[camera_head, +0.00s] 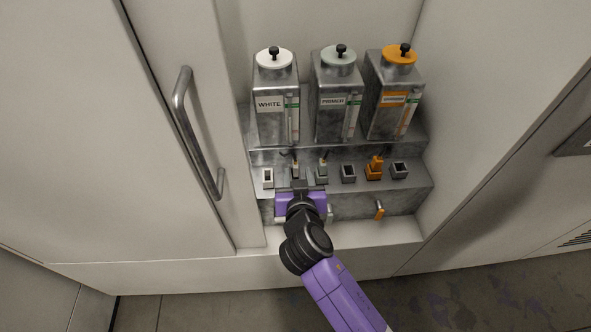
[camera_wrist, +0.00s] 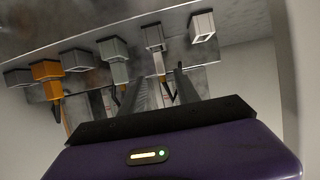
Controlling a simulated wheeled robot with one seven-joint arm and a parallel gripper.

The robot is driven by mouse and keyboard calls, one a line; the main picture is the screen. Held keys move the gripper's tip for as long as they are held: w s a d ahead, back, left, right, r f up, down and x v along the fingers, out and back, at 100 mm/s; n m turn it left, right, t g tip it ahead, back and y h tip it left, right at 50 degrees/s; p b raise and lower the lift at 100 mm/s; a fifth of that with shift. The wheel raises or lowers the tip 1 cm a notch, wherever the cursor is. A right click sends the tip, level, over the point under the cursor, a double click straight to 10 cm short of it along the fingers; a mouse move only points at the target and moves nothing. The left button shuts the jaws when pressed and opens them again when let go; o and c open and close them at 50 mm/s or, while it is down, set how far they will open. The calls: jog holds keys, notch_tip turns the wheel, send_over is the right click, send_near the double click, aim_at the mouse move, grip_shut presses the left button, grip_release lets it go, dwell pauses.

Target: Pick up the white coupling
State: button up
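The white coupling (camera_wrist: 159,64) sits in the second socket from the left in the head view, mostly hidden there behind my gripper (camera_head: 296,187). In the wrist view, it shows as a narrow pale piece below its block. My gripper (camera_wrist: 166,82) has its two dark fingers apart, with the coupling in line with the gap between them. No firm contact shows. The white container (camera_head: 274,104), labelled WHITE, stands on the step above.
A grey coupling (camera_head: 322,170) and an orange coupling (camera_head: 374,168) stand in sockets to the right. An empty white-rimmed socket (camera_head: 268,178) is at the left. PRIMER (camera_head: 336,103) and orange (camera_head: 391,98) containers stand above. Cabinet walls close in both sides. An orange-tipped handle (camera_head: 379,209) hangs below.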

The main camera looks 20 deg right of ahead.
aim_at(296, 169)
jog(key=shift+p+x, duration=0.5)
jog(key=shift+x, duration=2.55)
jog(key=shift+a+f, duration=0.1)
jog(key=shift+f, duration=0.05)
jog(key=shift+c, duration=0.2)
grip_shut()
